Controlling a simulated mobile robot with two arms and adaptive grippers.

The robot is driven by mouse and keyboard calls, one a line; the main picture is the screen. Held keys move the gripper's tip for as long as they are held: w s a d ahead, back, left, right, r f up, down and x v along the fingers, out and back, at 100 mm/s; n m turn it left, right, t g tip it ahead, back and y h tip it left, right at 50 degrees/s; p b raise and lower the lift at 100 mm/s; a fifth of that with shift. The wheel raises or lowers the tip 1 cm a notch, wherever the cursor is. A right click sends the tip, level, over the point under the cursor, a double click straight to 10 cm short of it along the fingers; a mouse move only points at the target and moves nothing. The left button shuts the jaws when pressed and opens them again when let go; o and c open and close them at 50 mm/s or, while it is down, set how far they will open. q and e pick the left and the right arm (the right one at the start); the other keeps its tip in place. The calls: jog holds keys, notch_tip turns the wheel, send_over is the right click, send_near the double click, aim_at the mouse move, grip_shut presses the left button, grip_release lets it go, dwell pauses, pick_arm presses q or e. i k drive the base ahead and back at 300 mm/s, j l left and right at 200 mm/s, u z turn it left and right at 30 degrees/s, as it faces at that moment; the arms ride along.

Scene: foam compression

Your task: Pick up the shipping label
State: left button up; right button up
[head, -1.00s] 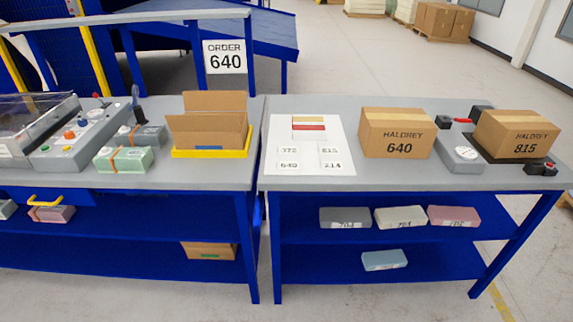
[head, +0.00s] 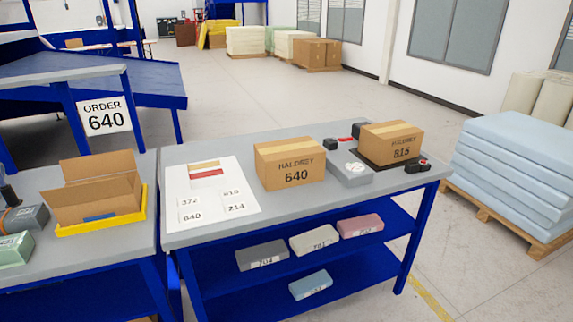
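A white sheet (head: 212,187) lies flat on the right-hand table. On it lie small printed labels: 372 (head: 190,202), 815 (head: 231,192), 640 (head: 192,217) and 214 (head: 236,207). A tan and a red strip (head: 206,172) lie at the sheet's far end. The order sign (head: 105,117) reads 640. A closed carton marked HALDREY 640 (head: 296,177) stands just right of the sheet. Neither of my grippers is in view.
A second carton, 815 (head: 390,153), sits on a dark plate beside a grey device (head: 351,174). An open carton (head: 98,200) stands in a yellow tray (head: 102,228) on the left table. Foam blocks (head: 262,255) lie on the shelves below. A blue foam stack (head: 505,165) stands right.

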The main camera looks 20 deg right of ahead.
aim_at(189, 217)
jog(key=i+l, duration=0.2)
jog(key=i+l+u, duration=0.35)
jog(key=u, duration=0.15)
jog(key=i+l+u, duration=0.5)
jog(key=k, duration=0.1)
